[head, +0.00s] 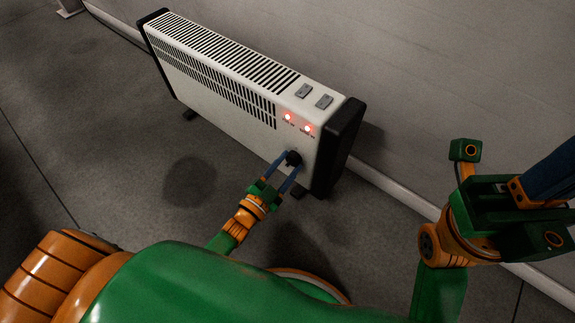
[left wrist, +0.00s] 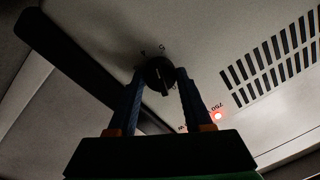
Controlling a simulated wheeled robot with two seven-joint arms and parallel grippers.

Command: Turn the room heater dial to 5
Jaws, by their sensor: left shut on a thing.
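The room heater (head: 215,100) is a white panel with black end caps, standing on the floor along the wall. Its black dial (head: 293,157) is low on the front face near the right end. My left gripper (head: 292,168) has its two blue fingers on either side of the dial and is shut on it. The left wrist view also shows the dial (left wrist: 160,72) between the fingertips.
Two red lights (head: 307,129) glow on the heater's front above the dial. Two grey switches (head: 324,101) sit on its top near the right end. The wall (head: 420,80) is close behind. The grey floor (head: 110,150) in front is clear.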

